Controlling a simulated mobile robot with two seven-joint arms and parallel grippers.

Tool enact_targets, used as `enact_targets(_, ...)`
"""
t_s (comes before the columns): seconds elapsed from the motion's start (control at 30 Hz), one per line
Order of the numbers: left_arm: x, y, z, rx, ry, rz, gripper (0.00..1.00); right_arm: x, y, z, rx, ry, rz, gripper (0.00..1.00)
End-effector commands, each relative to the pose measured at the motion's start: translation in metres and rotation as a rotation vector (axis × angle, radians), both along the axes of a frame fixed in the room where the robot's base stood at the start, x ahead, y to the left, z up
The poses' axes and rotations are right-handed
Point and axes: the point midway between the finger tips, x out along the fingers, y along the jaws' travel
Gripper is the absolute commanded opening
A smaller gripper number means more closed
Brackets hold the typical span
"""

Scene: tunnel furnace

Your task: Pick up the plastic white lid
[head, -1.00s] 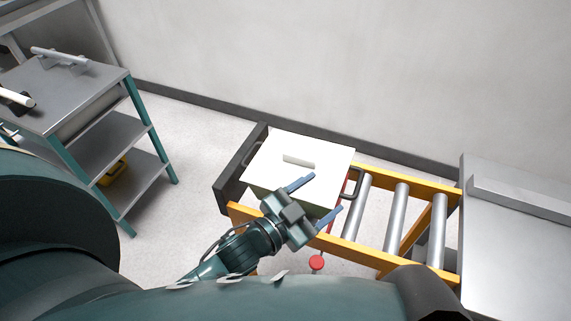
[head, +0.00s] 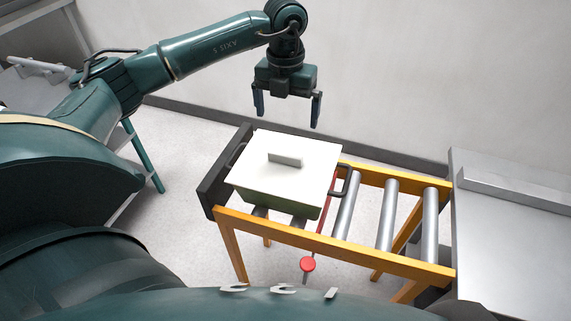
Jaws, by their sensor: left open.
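The white lid (head: 262,178) lies flat on a box-like container (head: 285,205) with dark side handles. The container rests at the left end of the roller conveyor. My left gripper (head: 287,108) is open and empty, with its fingers pointing down. It appears above and behind the lid in the head view, apart from it. My right gripper is not in view.
The yellow conveyor frame (head: 400,266) has bare rollers (head: 387,211) right of the container and a dark end stop (head: 222,172) at left. A red button (head: 307,264) sits in front. A metal surface (head: 510,240) adjoins at right. A grey wall (head: 400,70) stands behind.

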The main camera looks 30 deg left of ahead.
Motion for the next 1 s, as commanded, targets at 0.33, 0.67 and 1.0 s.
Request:
enact_targets(0.33, 0.0, 0.005, -0.057, 0.019, 0.004, 0.009, 1.0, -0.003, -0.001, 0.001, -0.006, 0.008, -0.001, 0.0)
enact_targets(0.67, 0.001, 0.006, -0.086, 0.017, 0.003, 0.008, 1.0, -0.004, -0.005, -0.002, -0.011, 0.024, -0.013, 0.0)
enact_targets(1.0, 0.003, 0.007, -0.127, 0.016, 0.001, 0.007, 1.0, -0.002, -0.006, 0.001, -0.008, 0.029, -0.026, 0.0)
